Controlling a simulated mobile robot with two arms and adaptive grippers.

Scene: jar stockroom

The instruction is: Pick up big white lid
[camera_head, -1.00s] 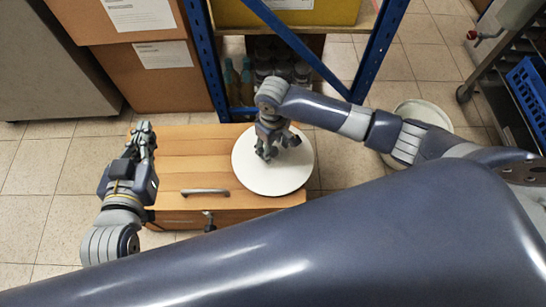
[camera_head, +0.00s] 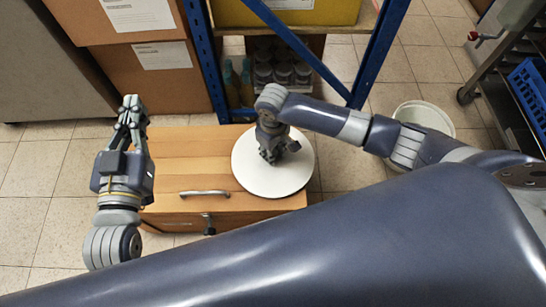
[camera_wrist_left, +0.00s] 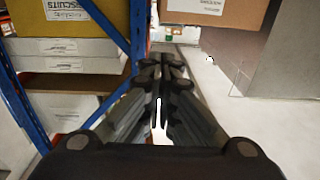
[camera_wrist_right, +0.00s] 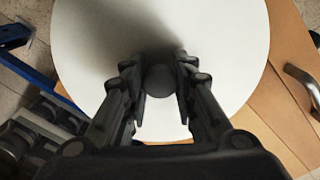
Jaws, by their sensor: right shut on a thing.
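The big white lid (camera_head: 262,183) is a round white disc with a dark round knob (camera_wrist_right: 160,80) at its middle. It is over the right end of a wooden chest (camera_head: 178,150) and sticks out past its right edge. I cannot tell whether it touches the top. My right gripper (camera_head: 270,155) points down at the lid's middle. In the right wrist view its fingers (camera_wrist_right: 160,85) are shut on the knob, one on each side. My left gripper (camera_head: 131,103) is empty and shut, beside the chest's left end. In the left wrist view its fingers (camera_wrist_left: 163,68) meet.
A blue-framed shelf (camera_head: 210,75) with jars (camera_head: 283,74) stands behind the chest. Cardboard boxes (camera_head: 150,85) are at the back left. A white round container (camera_head: 424,115) is on the floor behind my right arm. A rack with a blue crate (camera_head: 530,90) is at right.

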